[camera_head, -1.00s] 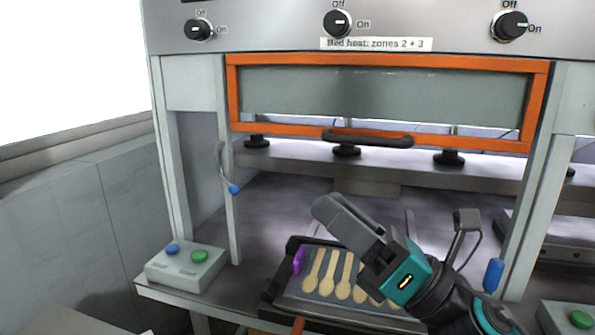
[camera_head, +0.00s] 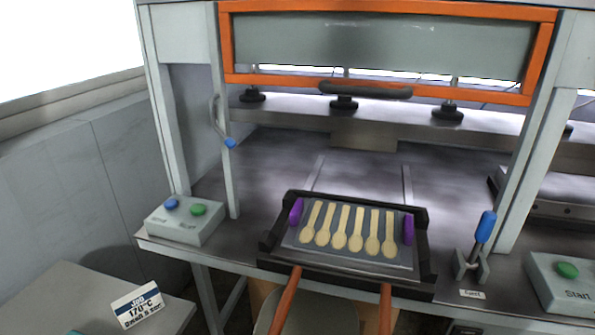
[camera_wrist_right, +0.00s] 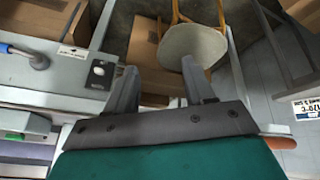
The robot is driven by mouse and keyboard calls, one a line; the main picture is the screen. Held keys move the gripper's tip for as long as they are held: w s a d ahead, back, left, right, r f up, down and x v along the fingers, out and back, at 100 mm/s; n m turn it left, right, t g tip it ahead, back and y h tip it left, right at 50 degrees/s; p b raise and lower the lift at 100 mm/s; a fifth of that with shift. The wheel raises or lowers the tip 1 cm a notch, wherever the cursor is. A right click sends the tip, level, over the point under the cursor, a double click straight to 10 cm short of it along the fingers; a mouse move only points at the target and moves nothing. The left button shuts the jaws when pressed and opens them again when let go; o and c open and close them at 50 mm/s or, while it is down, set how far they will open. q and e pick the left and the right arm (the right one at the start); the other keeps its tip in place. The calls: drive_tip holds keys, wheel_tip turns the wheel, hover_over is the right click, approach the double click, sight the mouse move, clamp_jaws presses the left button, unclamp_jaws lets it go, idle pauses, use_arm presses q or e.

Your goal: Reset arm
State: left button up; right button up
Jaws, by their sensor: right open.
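My right gripper (camera_wrist_right: 160,88) shows only in the right wrist view. Its two grey fingers are apart with nothing between them. Beyond them are the floor and a stool (camera_wrist_right: 192,45). My right arm is out of the head view. My left gripper is not in view. In the head view a black tray (camera_head: 268,243) sits at the front of the press table, and several wooden spoons (camera_head: 340,230) lie in a row on it. A purple block stands at the tray's left side (camera_head: 296,211) and another at its right side (camera_head: 408,229).
The orange-framed press guard (camera_head: 375,91) is raised above the bed. Button boxes stand on the table at left (camera_head: 186,219) and right (camera_head: 565,283). A blue-handled lever (camera_head: 485,228) stands at right. A "170°C" sign (camera_head: 137,304) is on a lower-left surface.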

drive_tip(key=s+f+m+g, duration=0.1)
drive_tip(key=s+f+g, duration=0.1)
drive_tip(key=s, duration=0.2)
drive_tip(key=w+a+f+t+y, duration=0.2)
drive_tip(key=w+a+f+t, duration=0.1)
drive_tip(key=w+f+t, duration=0.4)
drive_tip(key=shift+w+a+f+n, duration=0.15)
drive_tip(key=shift+w+f+n, duration=0.2)
drive_tip(key=shift+f, duration=0.25)
